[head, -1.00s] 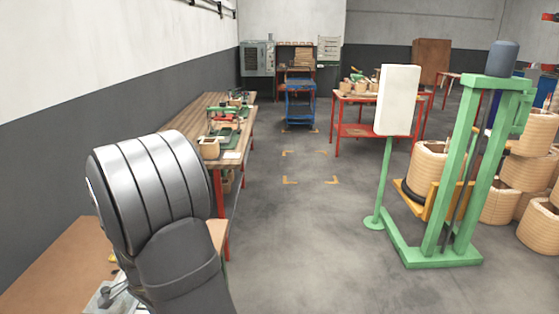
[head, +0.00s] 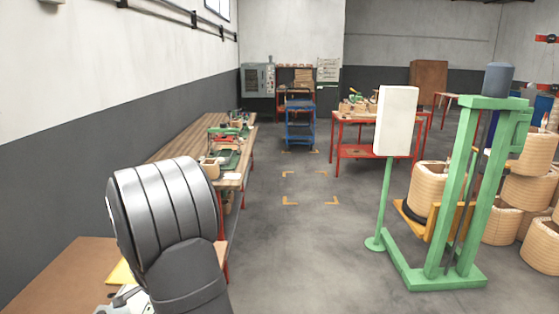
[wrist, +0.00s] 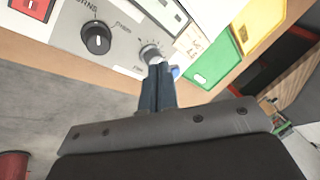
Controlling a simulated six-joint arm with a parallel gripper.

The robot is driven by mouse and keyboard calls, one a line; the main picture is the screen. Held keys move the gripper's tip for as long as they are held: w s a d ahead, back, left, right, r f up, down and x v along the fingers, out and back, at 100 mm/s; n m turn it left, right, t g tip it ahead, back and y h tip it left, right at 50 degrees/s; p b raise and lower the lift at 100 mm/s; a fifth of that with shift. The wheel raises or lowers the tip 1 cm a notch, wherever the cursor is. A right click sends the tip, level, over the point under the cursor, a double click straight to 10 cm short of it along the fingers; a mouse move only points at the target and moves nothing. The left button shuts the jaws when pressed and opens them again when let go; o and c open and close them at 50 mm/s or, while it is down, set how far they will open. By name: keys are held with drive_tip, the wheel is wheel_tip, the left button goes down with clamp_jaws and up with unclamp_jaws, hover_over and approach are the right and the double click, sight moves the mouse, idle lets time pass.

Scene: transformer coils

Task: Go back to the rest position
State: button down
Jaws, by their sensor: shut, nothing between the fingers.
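My gripper (wrist: 158,85) shows in the wrist view with its two dark fingers together and nothing between them. Its tips overlap a small silver knob (wrist: 150,52) on a grey control panel (wrist: 120,48); I cannot tell whether they touch it. The panel also has a larger black knob (wrist: 96,39) and a red switch (wrist: 27,7). In the head view my grey arm fills the lower left, and my gripper is hidden there.
A green bin (wrist: 215,60) and a yellow bin (wrist: 258,22) sit beside the panel. A long wooden bench (head: 190,144) runs along the left wall. A green machine (head: 460,190) with wound coils (head: 430,190) stands at right. The middle floor is clear.

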drive_tip(key=w, duration=0.1)
drive_tip(key=w+t, duration=0.1)
drive_tip(key=w+y, duration=0.1)
drive_tip(key=shift+w+a+f, duration=0.1)
drive_tip(key=shift+a+f, duration=0.15)
drive_tip(key=shift+a, duration=0.05)
drive_tip(key=shift+w+a+t+y, duration=0.2)
drive_tip(key=shift+w+t+y, duration=0.2)
drive_tip(key=shift+w, duration=0.3)
drive_tip(key=shift+w+a+t+y, duration=0.2)
drive_tip(key=shift+w+t+y, duration=0.15)
drive_tip(key=shift+w, duration=0.35)
idle(1.1)
